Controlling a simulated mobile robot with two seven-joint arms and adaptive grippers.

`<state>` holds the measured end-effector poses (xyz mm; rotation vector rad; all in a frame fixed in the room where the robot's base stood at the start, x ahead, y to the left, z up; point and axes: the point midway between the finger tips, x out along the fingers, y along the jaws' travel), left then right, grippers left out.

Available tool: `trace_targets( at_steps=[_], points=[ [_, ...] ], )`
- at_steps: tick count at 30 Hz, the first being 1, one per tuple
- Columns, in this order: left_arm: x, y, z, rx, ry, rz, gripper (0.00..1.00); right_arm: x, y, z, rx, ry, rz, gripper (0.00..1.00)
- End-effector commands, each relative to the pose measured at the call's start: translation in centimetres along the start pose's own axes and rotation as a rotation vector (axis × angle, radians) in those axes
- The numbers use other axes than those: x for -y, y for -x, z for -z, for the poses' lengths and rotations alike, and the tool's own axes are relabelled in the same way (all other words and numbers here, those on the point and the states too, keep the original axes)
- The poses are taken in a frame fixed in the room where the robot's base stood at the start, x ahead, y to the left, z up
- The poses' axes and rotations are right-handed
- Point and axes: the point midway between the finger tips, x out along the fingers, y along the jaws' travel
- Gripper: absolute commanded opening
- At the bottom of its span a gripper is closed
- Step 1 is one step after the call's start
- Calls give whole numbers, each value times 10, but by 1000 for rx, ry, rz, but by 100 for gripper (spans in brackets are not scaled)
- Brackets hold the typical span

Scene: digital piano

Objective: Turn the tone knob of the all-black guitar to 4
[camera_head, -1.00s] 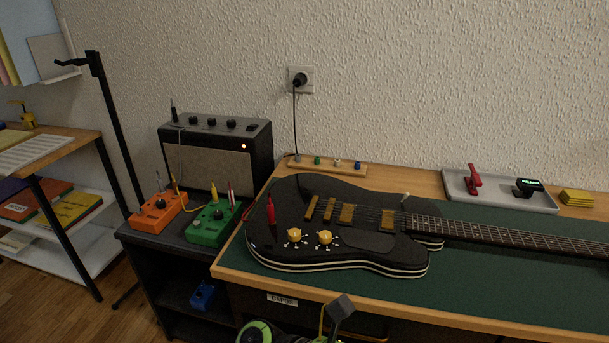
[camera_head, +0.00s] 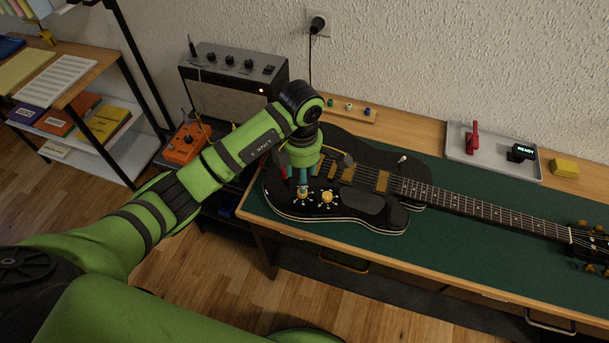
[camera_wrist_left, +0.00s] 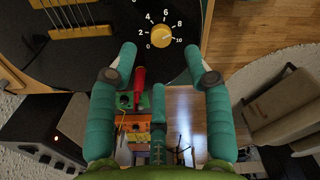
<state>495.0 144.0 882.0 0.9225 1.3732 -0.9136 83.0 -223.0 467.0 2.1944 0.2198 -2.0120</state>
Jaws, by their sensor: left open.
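The all-black guitar (camera_head: 376,208) lies flat on the green-topped bench, and its body also fills the top of the left wrist view (camera_wrist_left: 85,60). It has two yellow knobs with white scales: a left one (camera_head: 303,192) and a right one (camera_head: 327,197). I cannot read which is the tone knob. My left gripper (camera_head: 297,180) is open and empty above the left knob. In the left wrist view one knob (camera_wrist_left: 160,34) shows ahead, between the gripper's spread fingertips (camera_wrist_left: 161,53), with a scale from 0 to 10. Its pointer is too small to tell. My right gripper is out of view.
The amplifier (camera_head: 235,80) and orange pedal (camera_head: 187,143) are left of the guitar. A grey tray (camera_head: 490,152) sits at the back right.

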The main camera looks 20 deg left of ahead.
Motion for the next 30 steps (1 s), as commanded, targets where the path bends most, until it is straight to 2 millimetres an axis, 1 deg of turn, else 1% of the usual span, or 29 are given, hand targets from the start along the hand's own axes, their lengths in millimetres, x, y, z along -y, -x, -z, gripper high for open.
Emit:
trace_targets(
  at_steps=[1,6,10,15,22,23,24,26,30],
  points=[
    [2,-8,0,1,0,7,50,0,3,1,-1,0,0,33],
    [3,-35,-1,2,1,8,50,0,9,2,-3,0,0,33],
    [2,-51,-2,5,0,5,50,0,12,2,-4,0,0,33],
    [2,-60,-2,6,-1,2,50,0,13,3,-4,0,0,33],
    [2,-61,-2,6,-1,2,50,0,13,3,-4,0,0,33],
    [2,-61,-2,6,-1,2,38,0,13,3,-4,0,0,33],
    [2,-61,-2,6,-1,2,22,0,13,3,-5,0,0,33],
    [2,-61,-2,6,-1,2,0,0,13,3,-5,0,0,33],
    [2,-61,-2,6,-1,3,0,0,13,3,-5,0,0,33]
  ],
)
